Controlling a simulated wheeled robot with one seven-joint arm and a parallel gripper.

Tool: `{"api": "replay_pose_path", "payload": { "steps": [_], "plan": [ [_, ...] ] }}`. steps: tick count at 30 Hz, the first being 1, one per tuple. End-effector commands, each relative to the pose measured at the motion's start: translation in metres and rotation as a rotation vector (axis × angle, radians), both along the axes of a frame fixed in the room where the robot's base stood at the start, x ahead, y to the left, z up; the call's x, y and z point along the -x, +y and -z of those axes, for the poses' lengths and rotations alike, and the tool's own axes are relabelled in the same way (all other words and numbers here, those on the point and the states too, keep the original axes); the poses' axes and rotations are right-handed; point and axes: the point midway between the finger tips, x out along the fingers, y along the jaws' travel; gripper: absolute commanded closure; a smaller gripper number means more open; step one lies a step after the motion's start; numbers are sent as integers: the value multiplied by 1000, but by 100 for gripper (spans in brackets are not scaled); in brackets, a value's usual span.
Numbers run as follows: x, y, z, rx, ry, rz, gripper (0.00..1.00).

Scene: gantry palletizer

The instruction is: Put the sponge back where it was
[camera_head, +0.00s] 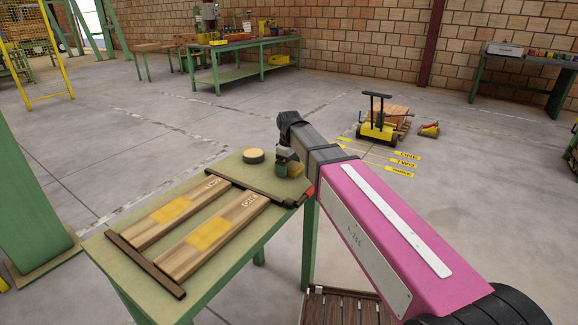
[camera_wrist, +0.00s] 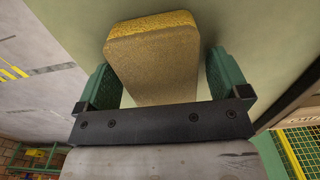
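The sponge (camera_wrist: 155,62) is a tan block with a yellow far edge in the wrist view. In the head view my gripper (camera_head: 287,168) points down over the right corner of the green table (camera_head: 228,168). A little of the sponge's yellow-brown shows there (camera_head: 296,170). I cannot tell whether its underside touches the table.
A round tan-topped, dark-sided disc (camera_head: 253,156) stands on the table left of my gripper. Two marked wooden boards (camera_head: 205,233) lie between dark rails (camera_head: 145,264). A yellow pallet truck (camera_head: 378,130) stands on the floor beyond. Bare tabletop shows around the disc.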

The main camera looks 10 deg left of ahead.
Motion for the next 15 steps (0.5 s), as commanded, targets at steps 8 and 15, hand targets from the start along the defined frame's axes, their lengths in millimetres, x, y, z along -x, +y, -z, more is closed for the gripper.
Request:
{"api": "replay_pose_path", "payload": {
  "steps": [8, 15],
  "plan": [
    [0, 0, -1, 0, 0, 0, 7],
    [0, 0, -19, -1, -1, 0, 7]
  ]
}}
